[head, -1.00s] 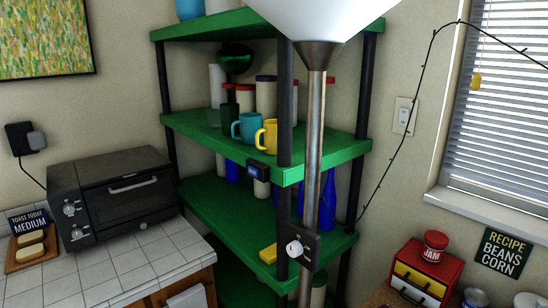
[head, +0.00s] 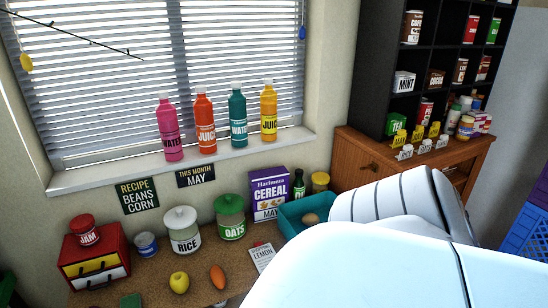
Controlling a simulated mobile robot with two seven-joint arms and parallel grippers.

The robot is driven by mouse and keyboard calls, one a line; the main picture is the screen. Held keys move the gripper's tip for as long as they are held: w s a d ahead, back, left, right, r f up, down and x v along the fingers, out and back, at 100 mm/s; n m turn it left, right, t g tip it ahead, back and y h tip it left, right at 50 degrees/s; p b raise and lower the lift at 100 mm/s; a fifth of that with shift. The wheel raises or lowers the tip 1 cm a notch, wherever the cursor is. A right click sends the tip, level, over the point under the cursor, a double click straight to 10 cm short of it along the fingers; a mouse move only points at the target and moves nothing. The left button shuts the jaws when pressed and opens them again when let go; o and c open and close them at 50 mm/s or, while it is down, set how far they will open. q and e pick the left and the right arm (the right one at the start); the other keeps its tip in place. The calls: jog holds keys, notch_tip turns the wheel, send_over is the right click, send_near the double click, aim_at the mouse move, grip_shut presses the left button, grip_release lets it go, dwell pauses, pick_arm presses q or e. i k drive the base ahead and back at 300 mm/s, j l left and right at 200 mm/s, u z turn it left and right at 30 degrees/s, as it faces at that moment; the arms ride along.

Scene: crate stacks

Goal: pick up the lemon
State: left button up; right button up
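A small rounded yellow fruit (head: 179,282) lies on the brown speckled counter (head: 150,290) near the bottom of the head view. It looks like the lemon, though it is small and its shape is hard to confirm. An orange oblong item (head: 217,277) lies just to its right, apart from it. A paper card (head: 262,258) with a word that reads like LEMON stands or lies farther right. Neither of my grippers is in view. A white arm of mine fills the lower right and hides part of the counter.
Behind the fruit stand a RICE jar (head: 183,231), an OATS jar (head: 230,218) and a cereal box (head: 269,194). A teal bin (head: 292,216) holds a brownish round item. A red drawer box (head: 93,257) with a JAM jar stands left. Bottles line the windowsill (head: 200,158).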

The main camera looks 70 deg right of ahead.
aim_at(179, 282)
jog(key=z, duration=2.05)
